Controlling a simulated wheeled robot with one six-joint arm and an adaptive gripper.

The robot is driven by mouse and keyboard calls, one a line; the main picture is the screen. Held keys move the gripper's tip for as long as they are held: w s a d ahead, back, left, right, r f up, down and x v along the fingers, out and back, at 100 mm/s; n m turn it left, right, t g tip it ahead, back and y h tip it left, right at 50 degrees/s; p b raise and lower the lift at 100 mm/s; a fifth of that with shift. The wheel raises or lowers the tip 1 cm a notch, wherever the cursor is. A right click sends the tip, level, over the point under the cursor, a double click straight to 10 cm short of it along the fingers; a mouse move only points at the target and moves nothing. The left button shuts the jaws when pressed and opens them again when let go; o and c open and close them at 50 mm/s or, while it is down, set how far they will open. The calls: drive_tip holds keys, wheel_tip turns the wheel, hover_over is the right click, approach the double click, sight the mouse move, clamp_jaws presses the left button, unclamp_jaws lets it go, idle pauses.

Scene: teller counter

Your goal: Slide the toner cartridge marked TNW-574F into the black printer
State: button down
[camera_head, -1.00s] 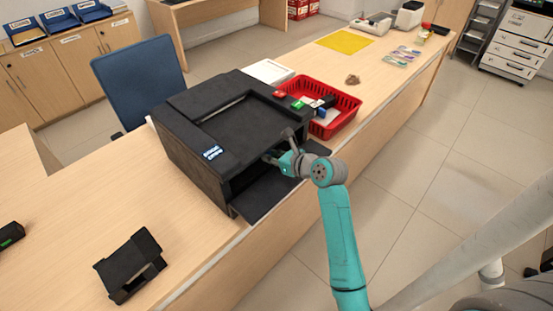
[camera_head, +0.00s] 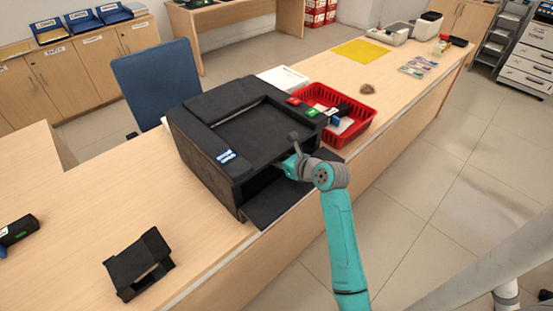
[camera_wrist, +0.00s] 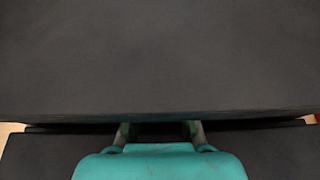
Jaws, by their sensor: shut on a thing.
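The black printer (camera_head: 196,130) stands on the counter with its front flap (camera_head: 272,204) folded down. My gripper (camera_head: 284,165) reaches into the printer's front opening from the right. In the wrist view its two fingers (camera_wrist: 158,132) go under the edge of the printer's top, with a dark thing between them. It is shut on this thing, apparently the toner cartridge. The cartridge is mostly hidden by the printer and my gripper, and its marking cannot be read.
A red basket (camera_head: 362,127) holding several small boxes stands right behind the printer. A black stand (camera_head: 135,265) and a black cartridge with a green label (camera_head: 18,230) lie at the left. A blue chair (camera_head: 160,80) is behind the counter.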

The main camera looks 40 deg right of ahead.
drive_tip(key=c, duration=1)
unclamp_jaws()
drive_tip(key=shift+c, duration=0.2)
drive_tip(key=shift+s, duration=0.15)
drive_tip(key=v, duration=1.1)
drive_tip(key=shift+s+r, duration=0.2)
drive_tip(key=shift+s, duration=0.15)
